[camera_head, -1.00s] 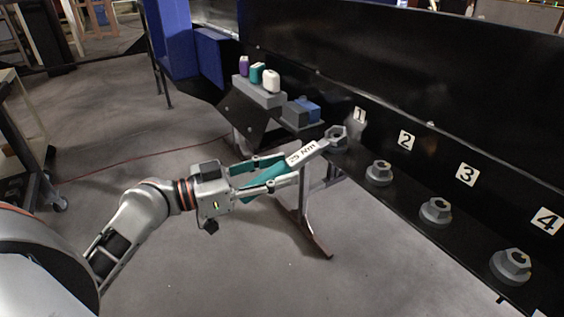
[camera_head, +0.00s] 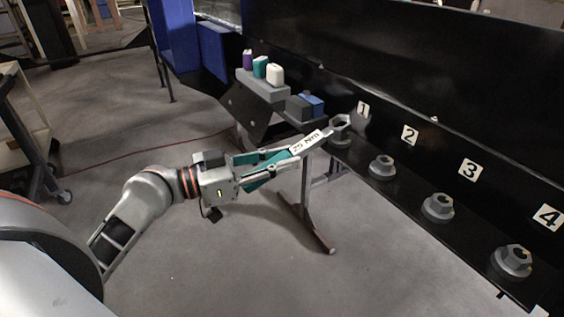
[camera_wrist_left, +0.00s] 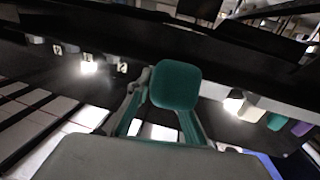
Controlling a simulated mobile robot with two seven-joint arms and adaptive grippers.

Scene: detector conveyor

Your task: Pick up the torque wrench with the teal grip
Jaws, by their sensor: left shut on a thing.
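The torque wrench has a teal grip (camera_head: 264,172), a white "25 Nm" label (camera_head: 309,142) and a grey head. My left gripper (camera_head: 292,163) is shut on the teal grip and holds the wrench in the air, head pointing up and right. In the left wrist view, the end of the teal grip (camera_wrist_left: 176,86) shows between the fingers. The wrench head is at the nut by plate 1 (camera_head: 342,125); I cannot tell whether it is around the nut or only in front of it. My right gripper is not in view.
Grey nuts stand along the black ledge by plates 2 (camera_head: 409,135), 3 (camera_head: 470,170) and 4 (camera_head: 548,216). A grey block (camera_head: 262,88) with purple, teal and white pieces stands farther back, near a blue block (camera_head: 312,104).

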